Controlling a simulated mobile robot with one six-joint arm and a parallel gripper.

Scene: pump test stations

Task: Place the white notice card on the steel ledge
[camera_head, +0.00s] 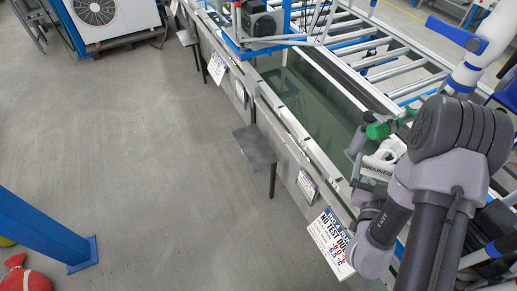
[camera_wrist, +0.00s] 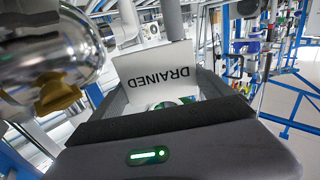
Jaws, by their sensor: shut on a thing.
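The white notice card (camera_wrist: 158,74), printed DRAINED, stands up from the jaws of my gripper (camera_wrist: 165,104) in the wrist view, its lettering upside down. My gripper is shut on it. In the head view the card (camera_head: 378,166) shows in part beside my dark grey wrist, above the tank edge at right; the jaws are mostly hidden there. A flat grey steel ledge (camera_head: 255,147) juts from the front of the tank on the left, well apart from the card. A similar ledge (camera_head: 187,38) sits farther up the same side.
A green valve handle (camera_head: 384,129) is close to the card. A printed sign (camera_head: 330,243) hangs at the tank front near my arm, and another sign (camera_head: 217,67) hangs farther off. A shiny pipe with brass fittings (camera_wrist: 55,92) is close at left. Grey floor (camera_head: 130,150) left of the tank is clear.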

